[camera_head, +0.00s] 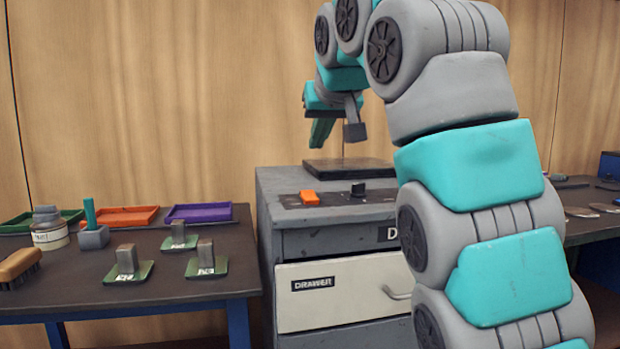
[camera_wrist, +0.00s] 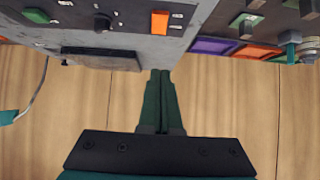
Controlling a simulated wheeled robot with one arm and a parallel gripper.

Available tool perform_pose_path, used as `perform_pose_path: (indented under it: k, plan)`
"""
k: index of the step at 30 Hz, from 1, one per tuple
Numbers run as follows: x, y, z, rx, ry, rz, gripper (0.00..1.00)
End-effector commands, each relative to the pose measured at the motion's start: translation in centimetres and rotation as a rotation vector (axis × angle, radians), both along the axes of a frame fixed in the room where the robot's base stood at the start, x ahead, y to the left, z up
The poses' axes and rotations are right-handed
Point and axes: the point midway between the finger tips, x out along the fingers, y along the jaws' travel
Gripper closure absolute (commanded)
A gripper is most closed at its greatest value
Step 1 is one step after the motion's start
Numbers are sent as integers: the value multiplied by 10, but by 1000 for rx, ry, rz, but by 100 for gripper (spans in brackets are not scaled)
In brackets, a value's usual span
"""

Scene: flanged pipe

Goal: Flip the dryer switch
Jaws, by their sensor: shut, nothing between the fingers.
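A grey cabinet (camera_head: 268,215) carries a dark control panel on its top front, with a sign starting with "D" that my arm partly hides. An orange switch (camera_head: 309,198) sits on this panel, left of a black knob (camera_head: 358,189). The wrist view shows the orange switch (camera_wrist: 160,22) near the top centre, with the black knob (camera_wrist: 102,22) to its left and a green part (camera_wrist: 36,15) further left. My gripper (camera_head: 318,142) is above the back of the cabinet, apart from the switch. In the wrist view its fingers (camera_wrist: 161,73) are together and empty.
A dark plate (camera_head: 348,168) lies on the cabinet top behind the panel. A drawer (camera_head: 345,290) is closed below. The left table (camera_head: 190,280) holds several trays, metal blocks on green plates, a brush (camera_head: 18,266) and a jar (camera_head: 49,234). Another table stands right.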

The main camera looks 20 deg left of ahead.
Motion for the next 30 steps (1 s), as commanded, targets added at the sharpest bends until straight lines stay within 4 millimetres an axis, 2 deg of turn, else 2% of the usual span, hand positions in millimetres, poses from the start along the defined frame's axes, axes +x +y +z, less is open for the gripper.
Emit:
perform_pose_path:
  k: [8, 22, 30]
  plan:
    - [15, 8, -14, -4, 4, -2, 100]
    - [68, 42, -60, 0, 1, 1, 100]
    - [69, 42, -77, -2, 0, 0, 100]
